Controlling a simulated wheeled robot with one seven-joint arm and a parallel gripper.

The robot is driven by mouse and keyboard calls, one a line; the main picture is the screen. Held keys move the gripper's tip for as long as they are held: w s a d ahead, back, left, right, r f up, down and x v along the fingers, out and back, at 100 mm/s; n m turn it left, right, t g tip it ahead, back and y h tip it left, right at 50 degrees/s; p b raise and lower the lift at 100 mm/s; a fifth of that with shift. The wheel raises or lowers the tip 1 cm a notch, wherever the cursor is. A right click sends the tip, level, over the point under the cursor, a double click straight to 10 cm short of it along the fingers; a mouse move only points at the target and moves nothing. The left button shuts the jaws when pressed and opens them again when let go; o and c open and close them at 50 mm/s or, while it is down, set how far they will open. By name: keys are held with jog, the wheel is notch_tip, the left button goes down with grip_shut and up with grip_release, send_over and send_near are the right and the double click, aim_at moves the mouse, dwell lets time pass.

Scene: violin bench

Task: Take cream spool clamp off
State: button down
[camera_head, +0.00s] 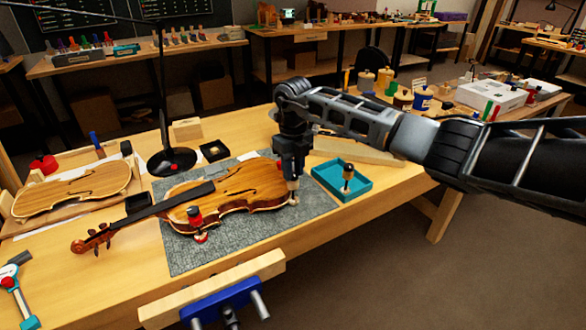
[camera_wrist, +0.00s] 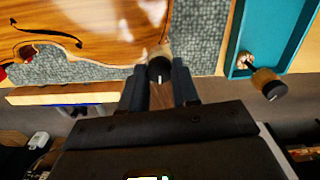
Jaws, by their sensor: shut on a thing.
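The violin (camera_head: 245,184) lies on a grey mat, its scroll toward the lower left. My gripper (camera_head: 292,176) points down at the right end of the violin body and is shut on the cream spool clamp (camera_head: 294,197). In the wrist view, the clamp's pale body and dark-capped end (camera_wrist: 160,68) show between the two fingers (camera_wrist: 160,90), at the violin's edge (camera_wrist: 95,28). I cannot tell whether the clamp still grips that edge. A red spool clamp (camera_head: 196,216) stands on the near edge of the violin body.
A teal tray (camera_head: 359,195) right of the mat (camera_head: 235,243) holds another clamp (camera_head: 347,178) with a tan, dark-capped end. A black lamp base (camera_head: 172,161) and small black box (camera_head: 213,150) stand behind. A blue vise (camera_head: 225,300) is at the front edge.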

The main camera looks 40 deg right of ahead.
aim_at(293, 174)
jog(key=n, duration=0.4)
jog(key=shift+n+b, duration=0.55)
jog(key=shift+n, duration=1.15)
jog(key=c, duration=0.8)
grip_release()
notch_tip(293, 174, up, 8)
jog(key=shift+f+b, duration=0.1)
jog(key=shift+b, duration=0.5)
